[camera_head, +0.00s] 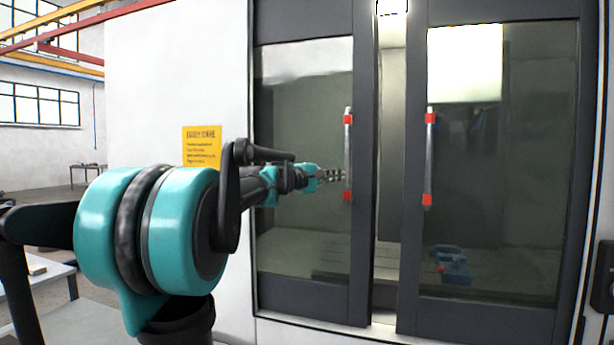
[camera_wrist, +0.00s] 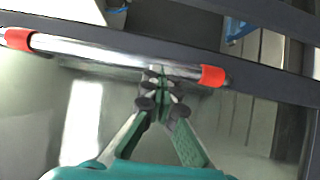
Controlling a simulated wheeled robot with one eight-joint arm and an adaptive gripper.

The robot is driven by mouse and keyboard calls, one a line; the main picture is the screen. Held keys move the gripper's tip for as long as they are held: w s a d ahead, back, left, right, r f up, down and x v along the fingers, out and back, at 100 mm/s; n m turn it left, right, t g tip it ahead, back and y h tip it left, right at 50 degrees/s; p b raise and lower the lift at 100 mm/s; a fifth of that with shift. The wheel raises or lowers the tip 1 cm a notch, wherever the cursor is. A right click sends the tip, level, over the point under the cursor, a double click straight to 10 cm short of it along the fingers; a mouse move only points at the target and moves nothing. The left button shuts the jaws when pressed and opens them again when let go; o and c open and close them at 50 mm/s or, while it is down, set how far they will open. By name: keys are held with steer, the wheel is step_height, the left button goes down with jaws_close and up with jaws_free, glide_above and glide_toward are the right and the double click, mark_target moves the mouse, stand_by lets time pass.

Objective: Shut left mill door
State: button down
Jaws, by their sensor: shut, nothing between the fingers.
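The left mill door (camera_head: 300,220) is a dark-framed glass panel on the mill's front. A narrow gap (camera_head: 388,190) stands open between it and the right door (camera_head: 490,180). The left door's handle (camera_head: 348,150) is a vertical silver bar with red ends. My gripper (camera_head: 342,176) is just left of this handle, near its lower half. In the wrist view the fingertips of my gripper (camera_wrist: 160,75) are together at the bar (camera_wrist: 110,55), close to one red end (camera_wrist: 212,76). Whether they touch the bar I cannot tell.
The right door has a matching handle (camera_head: 429,158). A yellow sign (camera_head: 202,147) is on the white mill wall left of the doors. A low table (camera_head: 50,270) stands at the far left. A blue object (camera_head: 453,265) shows in the right glass.

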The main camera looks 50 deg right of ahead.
steer(key=s+d, duration=0.4)
steer(key=s, duration=0.5)
steer(key=shift+s, duration=0.1)
steer(key=w+a, duration=0.5)
steer(key=a, duration=0.7)
steer(key=shift+w, duration=0.3)
